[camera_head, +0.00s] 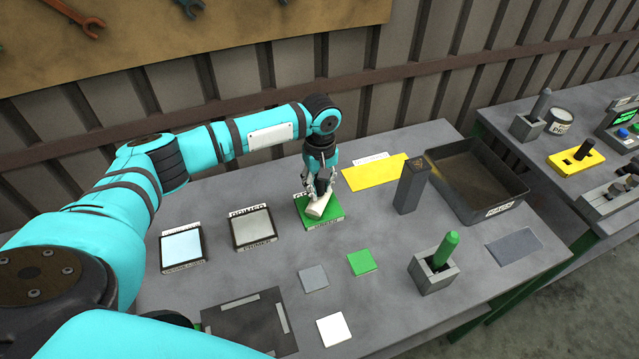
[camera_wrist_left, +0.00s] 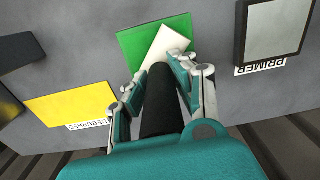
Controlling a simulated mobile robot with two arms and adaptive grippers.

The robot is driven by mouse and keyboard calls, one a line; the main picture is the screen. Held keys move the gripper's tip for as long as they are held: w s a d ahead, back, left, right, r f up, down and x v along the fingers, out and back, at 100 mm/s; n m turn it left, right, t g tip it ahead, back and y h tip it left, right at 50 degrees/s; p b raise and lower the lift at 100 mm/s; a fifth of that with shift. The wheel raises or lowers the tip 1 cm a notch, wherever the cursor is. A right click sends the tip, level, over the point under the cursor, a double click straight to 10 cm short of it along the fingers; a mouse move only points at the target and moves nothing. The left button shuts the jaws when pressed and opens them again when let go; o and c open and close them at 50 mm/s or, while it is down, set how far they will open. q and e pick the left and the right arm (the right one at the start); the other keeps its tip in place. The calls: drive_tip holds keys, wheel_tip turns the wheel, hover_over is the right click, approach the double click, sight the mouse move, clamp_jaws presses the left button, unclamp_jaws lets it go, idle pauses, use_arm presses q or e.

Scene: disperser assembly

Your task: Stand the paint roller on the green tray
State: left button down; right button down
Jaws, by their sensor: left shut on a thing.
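The paint roller has a white roller head (camera_head: 318,208) and a dark handle; the head appears at a slant over the green tray (camera_head: 336,220), within its outline. My left gripper (camera_head: 320,188) is above the tray and shut on the roller. In the left wrist view, the white head (camera_wrist_left: 166,45) covers part of the green tray (camera_wrist_left: 133,46), and the dark handle (camera_wrist_left: 161,108) runs between the fingers of my left gripper (camera_wrist_left: 162,85). I cannot tell whether the head touches the tray. My right gripper is not in view.
A yellow mat (camera_head: 374,173) and a dark upright block (camera_head: 411,187) stand to the right, before a large dark bin (camera_head: 515,183). Primer tray (camera_head: 252,228) and a pale blue tray (camera_head: 182,247) lie left. A holder with a green peg (camera_head: 433,272) stands in front.

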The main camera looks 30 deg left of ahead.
use_arm(q)
drive_tip(key=c, duration=1.1)
unclamp_jaws()
drive_tip(key=shift+f, duration=0.1)
drive_tip(key=shift+o, duration=0.2)
drive_tip(key=shift+r, duration=0.45)
wheel_tip(320, 180, up, 11)
drive_tip(key=b, duration=0.2)
drive_tip(key=shift+w+r+b, duration=0.1)
drive_tip(key=shift+r+b, duration=0.1)
drive_tip(key=shift+b, duration=0.2)
drive_tip(key=shift+o, duration=0.4)
drive_tip(key=o, duration=1)
